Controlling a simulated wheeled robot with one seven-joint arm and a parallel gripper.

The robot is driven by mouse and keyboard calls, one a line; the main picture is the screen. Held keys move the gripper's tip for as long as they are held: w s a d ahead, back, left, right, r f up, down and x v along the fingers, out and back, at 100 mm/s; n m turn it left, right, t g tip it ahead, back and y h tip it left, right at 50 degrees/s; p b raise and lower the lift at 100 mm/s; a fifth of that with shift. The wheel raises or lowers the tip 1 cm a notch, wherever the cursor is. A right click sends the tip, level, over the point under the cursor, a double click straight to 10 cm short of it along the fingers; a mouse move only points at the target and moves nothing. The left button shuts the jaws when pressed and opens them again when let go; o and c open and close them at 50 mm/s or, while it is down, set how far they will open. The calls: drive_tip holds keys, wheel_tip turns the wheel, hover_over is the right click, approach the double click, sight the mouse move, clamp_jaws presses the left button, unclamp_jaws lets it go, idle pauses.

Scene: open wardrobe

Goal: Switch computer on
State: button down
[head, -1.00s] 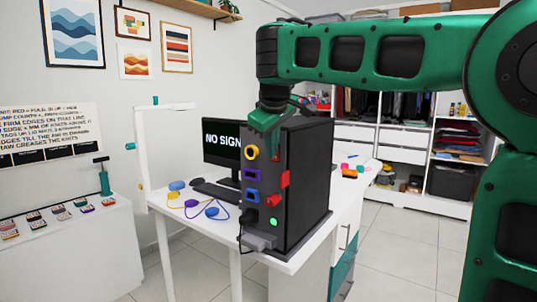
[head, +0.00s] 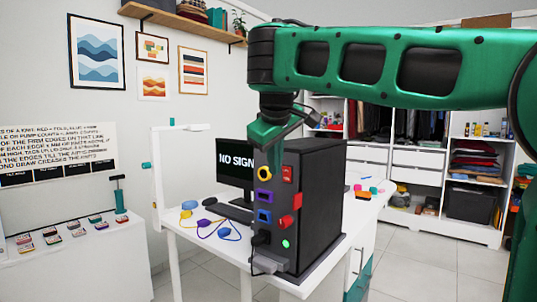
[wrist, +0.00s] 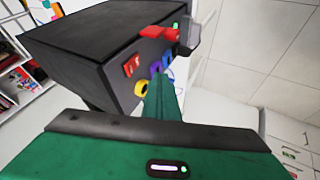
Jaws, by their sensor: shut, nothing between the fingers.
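The computer (head: 320,200) is a black tower standing on a white desk. Its front has a red rocker switch (head: 287,174) near the top, a yellow ring (head: 265,173), a purple port (head: 265,198), a blue port (head: 264,216), a red block-shaped part (head: 286,222) and a lit green button (head: 286,244). My gripper (head: 275,150) is shut and empty, by the tower's upper front edge, just above and left of the switch. In the wrist view my fingertips (wrist: 163,88) overlap the front near the yellow ring; the red switch (wrist: 131,65) is beside them. Contact cannot be told. The monitor (head: 235,170) reads "NO SIGN", partly hidden.
Yellow, purple and blue cables lie on the white desk (head: 200,250) left of the tower. A grey plug (head: 268,262) sits at its lower front. Small coloured objects lie on the desk behind. An open wardrobe (head: 440,180) stands at the back right; floor is clear before it.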

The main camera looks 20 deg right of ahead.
drive_tip(key=shift+s+a+f+v, duration=0.1)
drive_tip(key=shift+a+v, duration=0.05)
drive_tip(key=shift+v, duration=0.8)
drive_tip(key=shift+s+a+f+v, duration=0.1)
drive_tip(key=shift+a+v, duration=0.05)
drive_tip(key=shift+v, duration=0.85)
drive_tip(key=shift+s+a+f+v, duration=0.1)
drive_tip(key=shift+a+v, duration=0.1)
drive_tip(key=shift+v, duration=0.75)
drive_tip(key=shift+d+f, duration=0.1)
drive_tip(key=s+d+f+m+g+h, duration=0.1)
drive_tip(key=s+d+f+m+g, duration=0.15)
drive_tip(key=s+d+f, duration=0.55)
drive_tip(key=s+d+f+m+g, duration=0.2)
drive_tip(key=s+d+f+m, duration=0.25)
drive_tip(key=d+f, duration=0.7)
drive_tip(key=s+f+m+g+y, duration=0.2)
drive_tip(key=s+f+m, duration=0.3)
drive_tip(key=s+f, duration=1.1)
drive_tip(key=shift+s+y, duration=0.7)
drive_tip(key=shift+s, duration=0.45)
drive_tip(key=shift+d, duration=0.1)
